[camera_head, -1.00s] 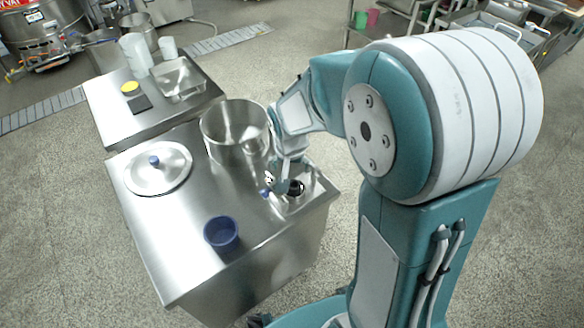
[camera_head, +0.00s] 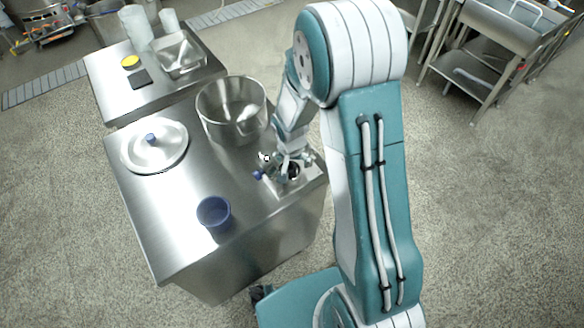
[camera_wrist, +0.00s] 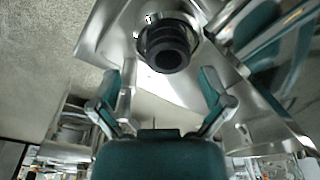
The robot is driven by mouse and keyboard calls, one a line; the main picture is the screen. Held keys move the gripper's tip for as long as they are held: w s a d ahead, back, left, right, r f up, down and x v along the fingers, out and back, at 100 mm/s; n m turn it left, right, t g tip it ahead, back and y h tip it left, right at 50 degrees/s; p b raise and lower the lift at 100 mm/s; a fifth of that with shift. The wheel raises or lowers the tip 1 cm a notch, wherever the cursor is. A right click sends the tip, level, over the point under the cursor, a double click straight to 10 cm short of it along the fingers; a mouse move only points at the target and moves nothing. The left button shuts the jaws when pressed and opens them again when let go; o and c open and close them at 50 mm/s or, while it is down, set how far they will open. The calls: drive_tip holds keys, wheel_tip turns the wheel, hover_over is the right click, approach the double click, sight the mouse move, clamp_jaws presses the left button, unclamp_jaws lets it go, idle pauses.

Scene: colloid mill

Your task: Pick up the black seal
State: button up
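The black seal (camera_wrist: 166,48) appears in the wrist view as a dark, round, stepped piece seated in a metal ring at the top centre. In the head view a small black part, likely the same seal (camera_head: 294,172), shows at the right edge of the near steel table, partly covered by my gripper. My gripper (camera_wrist: 160,76) is open, its two fingers wide apart and nothing between them. In the wrist view the seal lies beyond the fingertips, apart from them. In the head view my gripper (camera_head: 287,165) is just above the metal fitting around the seal.
On the near table (camera_head: 165,235) stand a steel pot (camera_head: 218,98) close to my arm, a lid (camera_head: 168,158) with a blue knob, and a blue cup (camera_head: 214,213). A second table behind holds a steel tray (camera_head: 180,55), a yellow disc (camera_head: 130,61) and a black pad (camera_head: 139,79).

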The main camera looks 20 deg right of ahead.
drive_tip(key=shift+w+f, duration=0.1)
drive_tip(key=shift+f, duration=0.6)
drive_tip(key=shift+a+f, duration=0.25)
drive_tip(key=shift+a, duration=0.05)
drive_tip(key=shift+a+f, duration=0.15)
drive_tip(key=shift+a, duration=0.2)
drive_tip(key=shift+d, duration=0.45)
drive_tip(key=c, duration=1)
drive_tip(key=shift+c, duration=0.2)
drive_tip(key=shift+a, duration=0.15)
